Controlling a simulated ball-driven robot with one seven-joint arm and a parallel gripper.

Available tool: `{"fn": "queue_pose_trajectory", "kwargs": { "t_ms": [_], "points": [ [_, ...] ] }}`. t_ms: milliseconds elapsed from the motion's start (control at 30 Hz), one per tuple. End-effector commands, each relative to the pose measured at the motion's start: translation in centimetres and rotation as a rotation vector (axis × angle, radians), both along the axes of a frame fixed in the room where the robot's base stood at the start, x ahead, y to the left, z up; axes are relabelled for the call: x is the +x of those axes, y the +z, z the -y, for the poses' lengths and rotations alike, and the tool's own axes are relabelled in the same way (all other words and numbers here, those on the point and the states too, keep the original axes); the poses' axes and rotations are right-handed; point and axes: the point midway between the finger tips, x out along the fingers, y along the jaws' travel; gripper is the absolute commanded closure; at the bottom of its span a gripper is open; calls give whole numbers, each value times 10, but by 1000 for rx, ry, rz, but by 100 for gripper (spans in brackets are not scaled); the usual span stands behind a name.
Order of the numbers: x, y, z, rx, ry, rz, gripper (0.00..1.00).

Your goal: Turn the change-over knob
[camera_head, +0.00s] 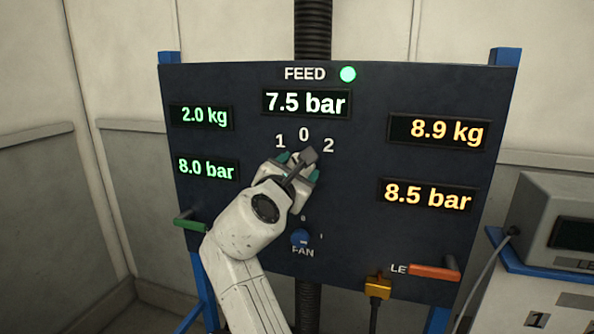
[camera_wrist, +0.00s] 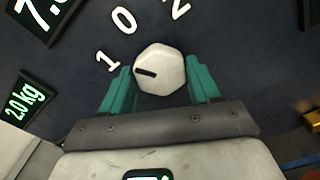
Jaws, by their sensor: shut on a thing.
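The change-over knob (camera_wrist: 163,68) is a pale six-sided knob with a short black mark. In the wrist view the mark points left, roughly toward the numeral 1 (camera_wrist: 108,60). My gripper (camera_wrist: 160,80) has a green finger on each side of the knob and is shut on it. In the head view my gripper (camera_head: 299,168) is at the dark panel (camera_head: 350,245), just below the numerals 1, 0 and 2, and hides the knob.
Left displays read 2.0 kg (camera_head: 203,116) and 8.0 bar in green; right ones read 8.9 kg (camera_head: 438,131) and 8.5 bar in orange. A blue FAN knob (camera_head: 300,237) is below my gripper. Green (camera_head: 190,224) and orange (camera_head: 434,271) handles stick out low on the panel.

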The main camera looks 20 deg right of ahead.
Motion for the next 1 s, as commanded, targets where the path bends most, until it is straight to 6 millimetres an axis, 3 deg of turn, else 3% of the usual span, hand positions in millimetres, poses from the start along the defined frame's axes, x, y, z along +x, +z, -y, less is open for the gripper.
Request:
{"fn": "queue_pose_trajectory", "kwargs": {
  "t_ms": [1000],
  "points": [
    [-1,-5,1,775,-2,563,69]
  ]
}}
